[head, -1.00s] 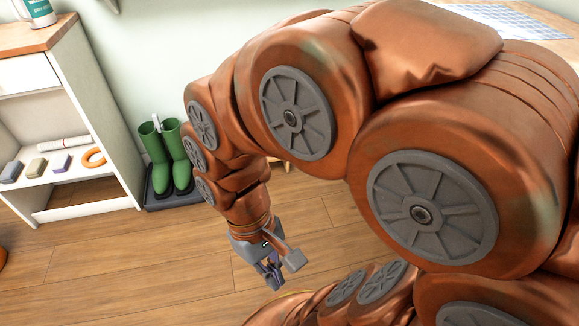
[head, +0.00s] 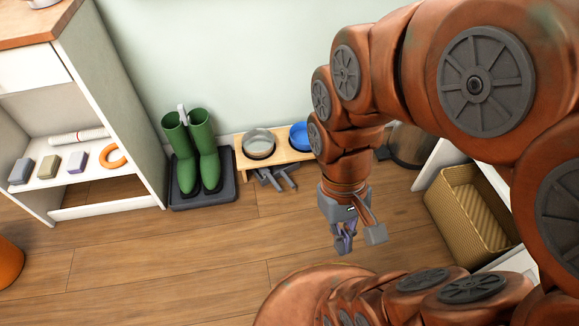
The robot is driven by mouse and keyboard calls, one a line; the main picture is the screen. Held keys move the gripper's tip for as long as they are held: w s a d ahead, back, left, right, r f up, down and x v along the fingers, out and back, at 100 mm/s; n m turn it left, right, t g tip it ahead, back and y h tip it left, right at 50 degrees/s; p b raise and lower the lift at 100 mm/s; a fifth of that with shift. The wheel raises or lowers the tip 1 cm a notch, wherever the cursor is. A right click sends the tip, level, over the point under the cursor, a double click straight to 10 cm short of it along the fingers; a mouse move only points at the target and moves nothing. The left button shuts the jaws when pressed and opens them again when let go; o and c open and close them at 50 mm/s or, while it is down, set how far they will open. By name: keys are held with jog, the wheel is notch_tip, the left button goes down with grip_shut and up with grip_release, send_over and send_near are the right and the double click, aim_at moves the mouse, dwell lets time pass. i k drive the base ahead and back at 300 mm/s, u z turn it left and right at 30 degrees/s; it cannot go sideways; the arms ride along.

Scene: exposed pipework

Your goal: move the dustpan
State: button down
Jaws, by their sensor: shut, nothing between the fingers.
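I cannot make out a dustpan for certain in the head view. A pale grey upright piece (head: 182,114) shows between the tops of the green boots (head: 190,150); its lower part is hidden and I cannot tell what it is. A dark grey pronged object (head: 277,178) lies on the floor in front of the bowl stand; I cannot tell what it is either. My gripper (head: 344,246) points down over the wooden floor, shut and empty, to the right of the boots and the pronged object.
The boots stand on a dark tray (head: 222,192). The wooden stand (head: 283,158) holds a grey bowl (head: 258,144) and a blue bowl (head: 299,135). A woven basket (head: 468,205) is at the right, a white shelf unit (head: 130,110) at the left.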

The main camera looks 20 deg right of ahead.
aim_at(278, 168)
jog(key=u, duration=0.35)
jog(key=i, duration=0.9)
jog(key=u, duration=0.6)
